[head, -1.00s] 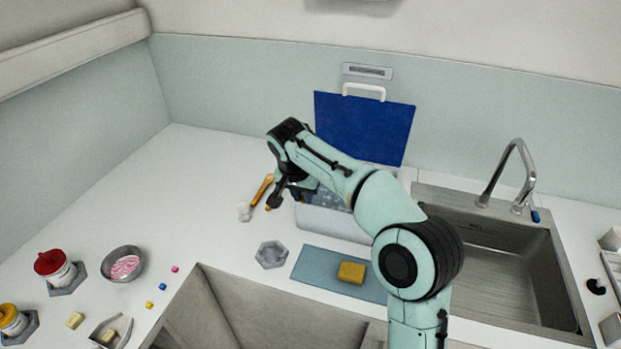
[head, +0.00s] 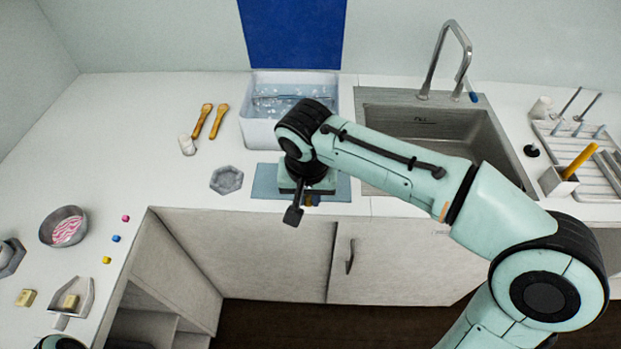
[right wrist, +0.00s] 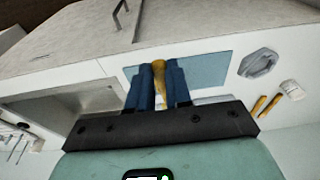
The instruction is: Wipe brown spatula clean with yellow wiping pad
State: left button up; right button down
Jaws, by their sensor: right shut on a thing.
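My right gripper (head: 293,205) is over the blue mat (head: 265,183) at the counter's front edge. Whether the pad still touches the mat is unclear. Two orange-brown handled tools (head: 202,121) (head: 221,121) lie side by side left of the basin; I cannot tell which is the brown spatula. My left gripper is not in view.
A white basin of water (head: 262,133) stands behind the mat, with a long grey thing in it. A grey hexagonal holder (head: 226,180) and a small white object (head: 187,145) are to the left. The sink (head: 430,125) is to the right.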

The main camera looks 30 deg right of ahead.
aim_at(309, 206)
jog(key=shift+f+b, duration=0.45)
jog(key=shift+f, duration=0.2)
jog(key=shift+f+b, duration=0.6)
jog(key=shift+f, duration=0.05)
jog(key=shift+f+b, duration=0.95)
jog(key=shift+f, duration=0.15)
jog(key=shift+f+b, duration=0.4)
jog(key=shift+f, duration=0.1)
jog(key=shift+s, duration=0.1)
jog(key=shift+p, duration=0.3)
jog(key=shift+s+a, duration=0.35)
jog(key=shift+s, duration=0.2)
dwell(0.6)
